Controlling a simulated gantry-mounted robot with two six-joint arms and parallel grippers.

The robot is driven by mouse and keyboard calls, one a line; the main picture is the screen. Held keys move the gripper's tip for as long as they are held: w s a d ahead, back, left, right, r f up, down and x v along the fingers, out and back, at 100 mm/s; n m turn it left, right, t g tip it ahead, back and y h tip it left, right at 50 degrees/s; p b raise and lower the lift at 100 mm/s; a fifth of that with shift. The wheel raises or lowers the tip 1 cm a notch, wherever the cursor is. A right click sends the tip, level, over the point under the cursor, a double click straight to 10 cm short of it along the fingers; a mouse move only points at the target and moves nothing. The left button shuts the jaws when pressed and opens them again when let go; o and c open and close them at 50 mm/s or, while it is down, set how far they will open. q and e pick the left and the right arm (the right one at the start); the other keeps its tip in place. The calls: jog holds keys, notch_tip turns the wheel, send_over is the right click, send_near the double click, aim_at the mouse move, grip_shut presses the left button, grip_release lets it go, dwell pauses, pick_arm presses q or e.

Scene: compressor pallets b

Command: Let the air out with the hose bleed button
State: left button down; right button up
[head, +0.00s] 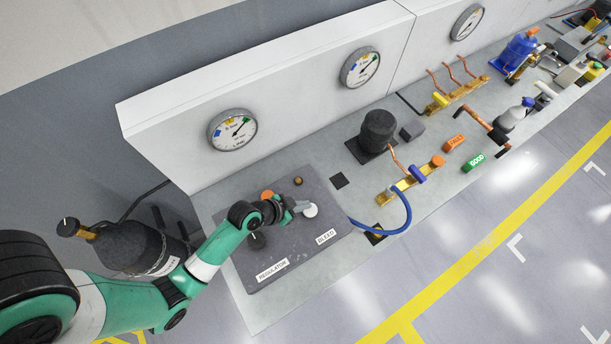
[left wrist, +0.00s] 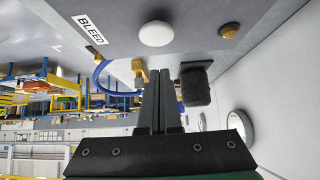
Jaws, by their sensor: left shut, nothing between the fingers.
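The bleed button (head: 311,211) is a round white cap on the dark panel (head: 290,255), above the BLEED label (head: 326,237). It also shows in the left wrist view (left wrist: 156,33), with a gap in the picture between it and my fingertips. My left gripper (head: 303,208) is shut and empty, its tips close beside the button in the head view. I cannot tell whether they touch. The blue hose (head: 408,212) curves from the panel's right edge to a brass manifold (head: 410,180). The nearest gauge (head: 233,130) is on the white wall behind. My right gripper is not in view.
A brass knob (head: 298,181) sits behind the button, and a REGULATOR label (head: 272,270) is at the panel's front. A black cylinder (head: 378,130) stands farther right. Orange FAIL (head: 454,143) and green GOOD (head: 474,162) blocks lie on the bench. A dark tank (head: 135,245) stands left.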

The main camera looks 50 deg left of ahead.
aim_at(313, 207)
pick_arm(q)
jog(key=shift+w+f+b, duration=0.2)
jog(key=shift+f, duration=0.95)
jog(key=shift+w+f+b, duration=0.15)
jog(key=shift+f+b, duration=0.05)
jog(key=shift+f, duration=0.9)
